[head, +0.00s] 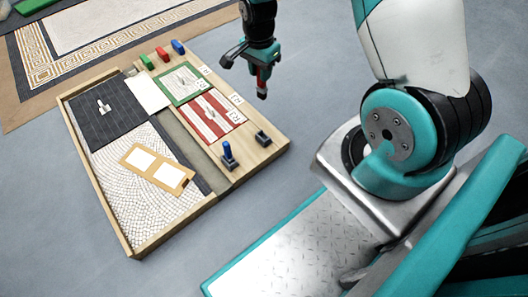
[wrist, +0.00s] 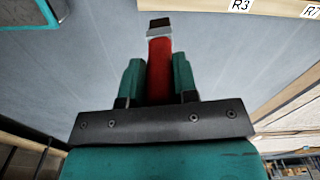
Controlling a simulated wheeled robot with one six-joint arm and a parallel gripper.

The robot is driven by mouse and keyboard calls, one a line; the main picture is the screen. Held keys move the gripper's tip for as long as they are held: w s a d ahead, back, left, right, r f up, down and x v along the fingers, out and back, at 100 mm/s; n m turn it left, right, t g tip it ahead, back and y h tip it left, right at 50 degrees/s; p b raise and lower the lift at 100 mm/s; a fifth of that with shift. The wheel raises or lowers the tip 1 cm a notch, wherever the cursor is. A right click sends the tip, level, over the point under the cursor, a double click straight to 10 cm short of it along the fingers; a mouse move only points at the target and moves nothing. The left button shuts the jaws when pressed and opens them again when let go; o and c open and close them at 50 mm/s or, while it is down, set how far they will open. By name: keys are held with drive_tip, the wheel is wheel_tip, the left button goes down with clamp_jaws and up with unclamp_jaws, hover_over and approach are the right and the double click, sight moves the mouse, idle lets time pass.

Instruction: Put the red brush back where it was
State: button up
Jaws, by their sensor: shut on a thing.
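The red brush (wrist: 159,58) is clamped between the two teal fingers of my gripper (wrist: 157,80) in the wrist view, with its grey and dark end sticking out past them. In the head view my gripper (head: 263,68) hangs at the top middle, beyond the right edge of the wooden tray, and the red brush (head: 264,76) points down from it with a dark tip. An empty dark holder (head: 263,138) sits on the tray's right board. A blue brush (head: 228,150) stands upright in a similar holder to its left.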

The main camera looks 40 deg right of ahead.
drive_tip(key=f, duration=0.1)
drive_tip(key=f+m+b, duration=0.1)
drive_tip(key=f, duration=0.1)
drive_tip(key=d+f+m+b, duration=0.1)
drive_tip(key=shift+f, duration=0.35)
wheel_tip(320, 180, down, 19)
drive_tip(key=b, duration=1.1)
drive_tip(key=shift+f, duration=0.2)
drive_tip(key=shift+f, duration=0.1)
drive_tip(key=o, duration=0.9)
